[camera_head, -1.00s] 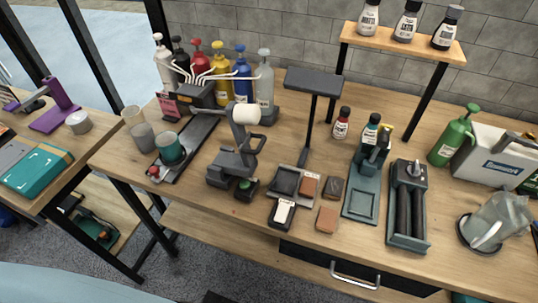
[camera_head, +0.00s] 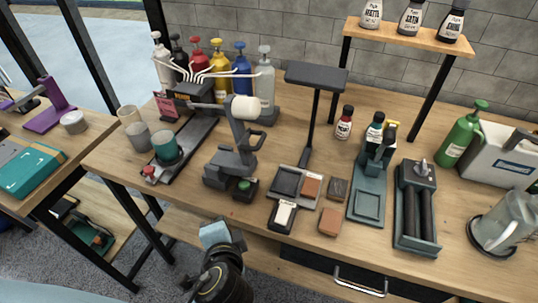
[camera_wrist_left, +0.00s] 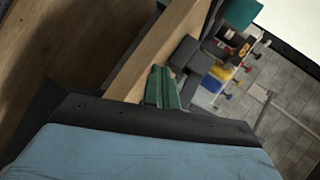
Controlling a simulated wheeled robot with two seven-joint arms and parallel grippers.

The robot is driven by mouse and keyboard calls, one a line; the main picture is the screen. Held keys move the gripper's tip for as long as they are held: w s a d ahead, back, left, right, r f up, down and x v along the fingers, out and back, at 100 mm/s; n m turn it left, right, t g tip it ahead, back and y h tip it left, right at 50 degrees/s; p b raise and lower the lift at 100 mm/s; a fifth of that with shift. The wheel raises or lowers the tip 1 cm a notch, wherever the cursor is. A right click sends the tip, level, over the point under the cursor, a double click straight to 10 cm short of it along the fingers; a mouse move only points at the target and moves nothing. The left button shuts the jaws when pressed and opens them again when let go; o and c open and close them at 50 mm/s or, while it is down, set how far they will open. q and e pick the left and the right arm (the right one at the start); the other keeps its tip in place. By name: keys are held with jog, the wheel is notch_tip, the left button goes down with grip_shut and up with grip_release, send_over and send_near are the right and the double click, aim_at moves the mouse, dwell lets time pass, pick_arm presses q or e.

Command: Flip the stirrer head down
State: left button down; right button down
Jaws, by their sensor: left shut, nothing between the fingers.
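The stirrer (camera_head: 235,150) is a dark grey stand on the bench with a jointed arm and a pale cylindrical head at its top. The head is raised, well above the base. A green button (camera_head: 244,185) is on a small black box in front of it. My left gripper (camera_head: 215,234) comes in from the bottom, in front of the bench edge and below the stirrer, apart from it. In the left wrist view its green fingers (camera_wrist_left: 163,88) are together and empty. Dark grey parts beyond them may be the stirrer. My right gripper is not in view.
A teal cup (camera_head: 167,146) stands left of the stirrer, with pump bottles (camera_head: 217,66) behind. A black stand (camera_head: 315,90) and small trays (camera_head: 297,184) are to the right. The bench's front edge lies between my left gripper and the stirrer.

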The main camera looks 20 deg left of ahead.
pick_arm(q)
jog(key=w+d+r+m+t+h, duration=0.2)
jog(key=d+r+m+t, duration=0.6)
jog(key=d, duration=0.4)
jog(key=w+r+m, duration=0.1)
jog(key=m, duration=0.1)
jog(key=shift+d+r+m, duration=0.2)
jog(key=shift+m, duration=0.1)
jog(key=shift+w, duration=0.15)
jog(key=w+a+r+p, duration=0.2)
jog(key=w+a, duration=0.3)
jog(key=w, duration=0.4)
jog(key=shift+w+a+r+p, duration=0.35)
jog(key=shift+a+p, duration=0.05)
jog(key=shift+p, duration=0.1)
